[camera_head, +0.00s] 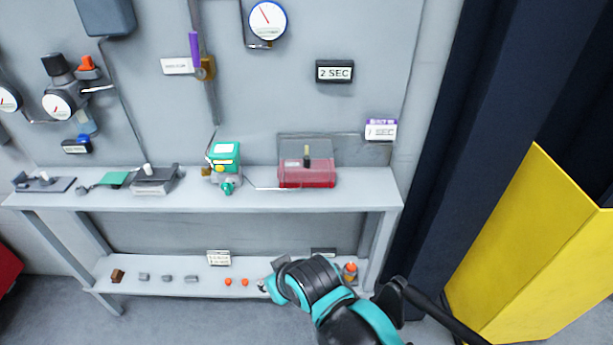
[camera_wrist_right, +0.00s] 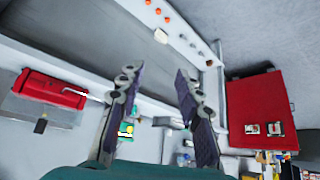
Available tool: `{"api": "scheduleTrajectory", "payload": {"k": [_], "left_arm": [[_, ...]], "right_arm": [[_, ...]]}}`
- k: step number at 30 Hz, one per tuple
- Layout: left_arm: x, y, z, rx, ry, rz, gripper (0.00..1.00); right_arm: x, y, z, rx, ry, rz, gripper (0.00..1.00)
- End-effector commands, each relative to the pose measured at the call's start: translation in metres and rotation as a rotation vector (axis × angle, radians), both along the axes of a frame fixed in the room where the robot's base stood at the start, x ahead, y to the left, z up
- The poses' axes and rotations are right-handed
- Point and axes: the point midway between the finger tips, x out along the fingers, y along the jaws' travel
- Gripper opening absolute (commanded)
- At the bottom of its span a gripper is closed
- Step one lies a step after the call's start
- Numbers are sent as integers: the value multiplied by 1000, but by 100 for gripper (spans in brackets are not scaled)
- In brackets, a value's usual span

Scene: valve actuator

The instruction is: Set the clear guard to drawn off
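A red actuator box (camera_head: 306,177) with a dark knob sits at the right end of the bench shelf. A grey see-through panel (camera_head: 291,148), which looks like the clear guard, stands upright over and behind it. In the right wrist view the red box (camera_wrist_right: 54,90) is at the left, with the see-through panel (camera_wrist_right: 22,106) beside it. My right gripper (camera_wrist_right: 156,72) is open and empty, its fingers apart and not touching the box. In the head view my right gripper (camera_head: 268,285) is low near the lower shelf, mostly hidden by its wrist. My left gripper is out of view.
A green-topped valve (camera_head: 225,160) stands left of the red box, with a thin rod between them. The bench (camera_head: 360,192) has other parts at left. Small loose parts lie on the lower shelf (camera_head: 205,290). A yellow panel (camera_head: 535,250) stands at right.

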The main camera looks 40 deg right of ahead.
Motion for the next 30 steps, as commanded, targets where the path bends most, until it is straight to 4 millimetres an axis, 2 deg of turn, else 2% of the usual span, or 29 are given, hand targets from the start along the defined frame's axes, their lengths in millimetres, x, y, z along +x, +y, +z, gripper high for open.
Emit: {"api": "scheduleTrajectory", "payload": {"k": [10, 11, 14, 17, 20, 21, 23, 24, 26, 29, 30], "left_arm": [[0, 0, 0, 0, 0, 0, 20], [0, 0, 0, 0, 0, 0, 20], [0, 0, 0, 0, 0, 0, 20], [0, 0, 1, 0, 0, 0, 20], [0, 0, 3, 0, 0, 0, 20], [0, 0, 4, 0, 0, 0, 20], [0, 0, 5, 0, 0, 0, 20], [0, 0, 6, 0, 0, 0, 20], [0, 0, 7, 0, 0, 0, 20], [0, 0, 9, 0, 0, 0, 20], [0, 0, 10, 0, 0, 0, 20]], "right_arm": [[0, 0, 0, 0, 0, 0, 35], [0, 0, 0, 0, 0, 0, 38], [6, 3, 3, 25, -18, -13, 38], [34, 16, 16, 148, -101, -76, 38], [85, 35, 47, 408, -255, -213, 38], [108, 41, 64, 547, -327, -286, 38], [142, 42, 90, 776, -434, -406, 38], [162, 38, 108, 934, -501, -488, 38], [186, 25, 131, 1175, -596, -613, 38], [215, -13, 157, 1582, -740, -826, 38], [222, -33, 161, 1746, -797, -909, 38]]}}
